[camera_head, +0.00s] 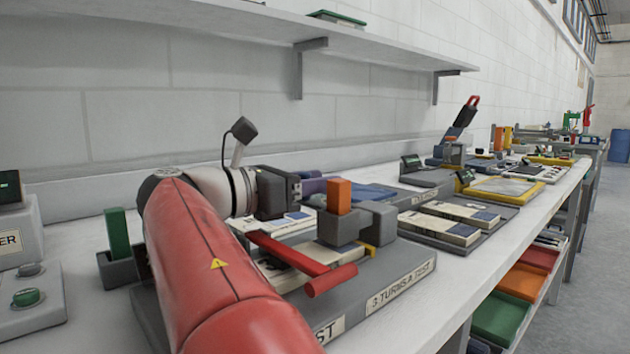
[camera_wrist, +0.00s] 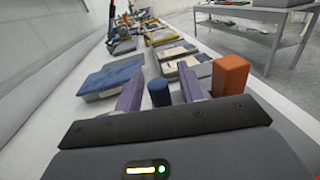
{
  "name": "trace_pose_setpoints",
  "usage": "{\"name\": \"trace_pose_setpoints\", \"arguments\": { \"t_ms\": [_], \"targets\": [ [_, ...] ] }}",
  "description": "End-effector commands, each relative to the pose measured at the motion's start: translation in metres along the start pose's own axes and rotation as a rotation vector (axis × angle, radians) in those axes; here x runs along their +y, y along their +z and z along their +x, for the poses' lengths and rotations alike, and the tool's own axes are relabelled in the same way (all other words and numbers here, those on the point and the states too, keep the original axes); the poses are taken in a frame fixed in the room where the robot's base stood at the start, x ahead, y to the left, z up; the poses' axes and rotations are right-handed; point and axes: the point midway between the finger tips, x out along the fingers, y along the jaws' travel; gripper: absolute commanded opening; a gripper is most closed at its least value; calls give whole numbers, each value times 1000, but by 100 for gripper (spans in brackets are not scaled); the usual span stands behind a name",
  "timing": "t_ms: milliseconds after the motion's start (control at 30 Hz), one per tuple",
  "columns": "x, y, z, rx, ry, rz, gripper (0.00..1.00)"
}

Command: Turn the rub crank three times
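My gripper (camera_wrist: 160,90) has two purple fingers, set apart. A dark blue upright cylinder (camera_wrist: 160,93) shows between them in the wrist view, with a narrow gap on each side. In the head view, my gripper's dark body (camera_head: 278,193) is at the end of my red arm, and its fingers are mostly hidden. A grey station (camera_head: 385,280) labelled "3 TURNS A TEST" carries a red bar (camera_head: 285,252) with a red cylindrical handle (camera_head: 331,279). An orange block (camera_head: 339,197) stands on a grey holder just right of the gripper. I cannot tell whether the blue cylinder is the crank's knob.
A green block (camera_head: 117,233) stands in a dark holder at left, near a box with a green button (camera_head: 27,297). Trays with white and blue pieces (camera_head: 447,222) continue along the bench to the right. A wall shelf (camera_head: 250,27) runs above. Coloured bins (camera_head: 503,317) sit below the bench.

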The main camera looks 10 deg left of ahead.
Motion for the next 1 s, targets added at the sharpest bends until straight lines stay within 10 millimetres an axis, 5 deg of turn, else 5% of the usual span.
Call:
{"name": "trace_pose_setpoints", "arguments": {
  "t_ms": [500,1000],
  "targets": [
    [1,0,-72,-1,3,0,39],
    [1,-2,-76,2,9,-4,37]
  ]
}}
